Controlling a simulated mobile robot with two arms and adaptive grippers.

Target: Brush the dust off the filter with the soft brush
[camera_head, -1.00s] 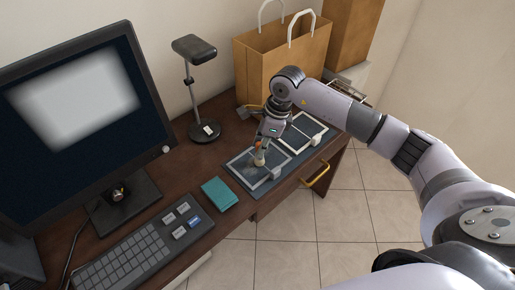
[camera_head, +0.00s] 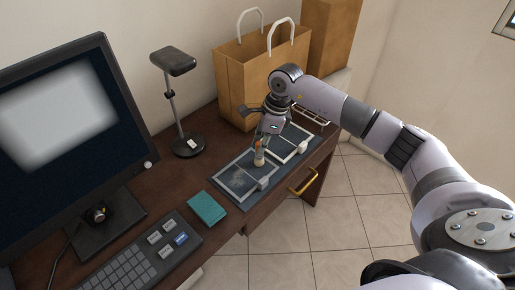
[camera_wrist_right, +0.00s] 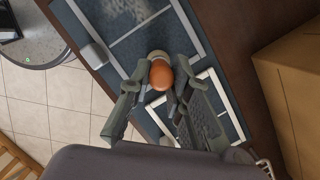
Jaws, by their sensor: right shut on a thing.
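The filter (camera_head: 226,190) is a dark panel in a pale frame, lying flat on a blue-grey mat. A pale dusty patch shows on it in both views. My right gripper (camera_head: 263,143) is shut on the soft brush (camera_head: 259,157), over the filter's far right edge. In the right wrist view, the gripper (camera_wrist_right: 162,73) grips the brush's rounded orange handle (camera_wrist_right: 160,76), with pale bristles just showing beyond it. Whether the bristles touch the filter I cannot tell. My left gripper is not in view.
A second pale-framed panel (camera_head: 301,136) lies beside the filter on the mat (camera_head: 247,207). A teal box (camera_head: 206,208), keyboard (camera_head: 125,268), monitor (camera_head: 60,110) and lamp-like stand (camera_head: 178,110) are left. A paper bag (camera_head: 250,75) stands behind.

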